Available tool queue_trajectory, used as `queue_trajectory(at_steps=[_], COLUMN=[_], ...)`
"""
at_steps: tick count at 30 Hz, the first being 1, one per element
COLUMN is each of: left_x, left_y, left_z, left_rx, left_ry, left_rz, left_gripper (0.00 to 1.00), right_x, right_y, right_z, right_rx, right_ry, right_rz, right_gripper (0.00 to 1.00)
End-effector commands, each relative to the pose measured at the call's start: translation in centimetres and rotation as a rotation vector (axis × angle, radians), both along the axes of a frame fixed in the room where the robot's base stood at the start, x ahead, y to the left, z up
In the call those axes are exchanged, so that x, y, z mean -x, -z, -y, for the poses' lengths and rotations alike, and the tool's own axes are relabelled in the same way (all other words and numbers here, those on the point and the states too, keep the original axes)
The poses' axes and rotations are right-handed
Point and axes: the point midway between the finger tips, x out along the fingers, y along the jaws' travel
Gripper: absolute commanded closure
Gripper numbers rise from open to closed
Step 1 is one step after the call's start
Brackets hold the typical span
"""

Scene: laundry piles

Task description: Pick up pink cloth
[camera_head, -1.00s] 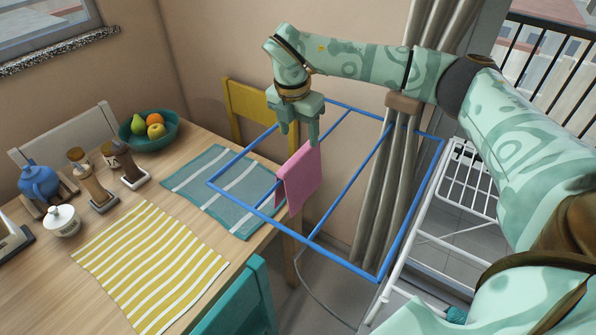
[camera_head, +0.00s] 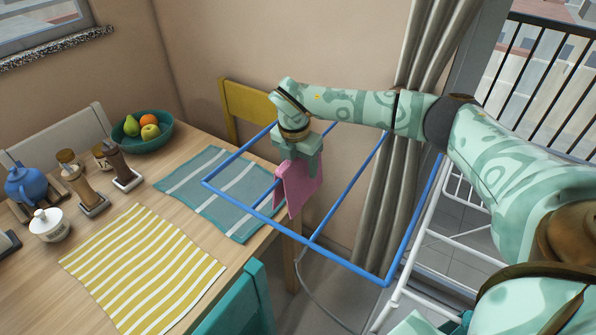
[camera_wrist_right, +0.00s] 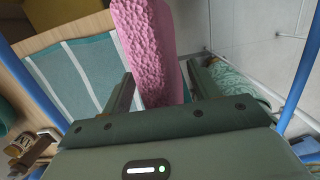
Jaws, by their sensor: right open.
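The pink cloth (camera_head: 298,187) hangs folded over a blue rail of the drying rack (camera_head: 338,262). My right gripper (camera_head: 297,170) is at the top of the cloth, pointing down, with its fingers partly hidden behind and against it. In the right wrist view the cloth (camera_wrist_right: 147,45) stands between the two open fingers (camera_wrist_right: 158,95), and its lower end passes behind the gripper body. I cannot tell whether either finger touches the cloth. My left gripper is not in view.
The wooden table (camera_head: 130,197) is close on the left, with a teal striped mat (camera_head: 209,188), a yellow striped mat (camera_head: 143,268), a fruit bowl (camera_head: 148,140) and a blue teapot (camera_head: 26,184). A curtain (camera_head: 385,210) and white rack frame (camera_head: 420,255) stand on the right.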

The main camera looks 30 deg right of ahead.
Motion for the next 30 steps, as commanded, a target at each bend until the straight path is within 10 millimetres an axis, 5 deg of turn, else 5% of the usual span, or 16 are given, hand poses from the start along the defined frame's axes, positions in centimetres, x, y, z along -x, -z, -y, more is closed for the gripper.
queue_trajectory(at_steps=[1,7,20,30], left_x=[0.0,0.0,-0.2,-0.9], left_y=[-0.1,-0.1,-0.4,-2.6], left_z=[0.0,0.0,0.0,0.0], left_rx=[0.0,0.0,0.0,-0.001], left_ry=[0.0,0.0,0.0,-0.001], left_rz=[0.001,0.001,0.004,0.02], left_gripper=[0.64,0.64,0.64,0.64], right_x=[0.0,0.0,-0.1,-0.1], right_y=[-0.1,-0.1,-1.3,-8.8], right_z=[0.0,0.0,0.0,0.0], right_rx=[0.0,0.0,0.001,0.0], right_ry=[0.0,0.0,0.001,0.001], right_rz=[0.001,0.0,0.004,0.008], right_gripper=[0.39,0.9,0.9,0.9])
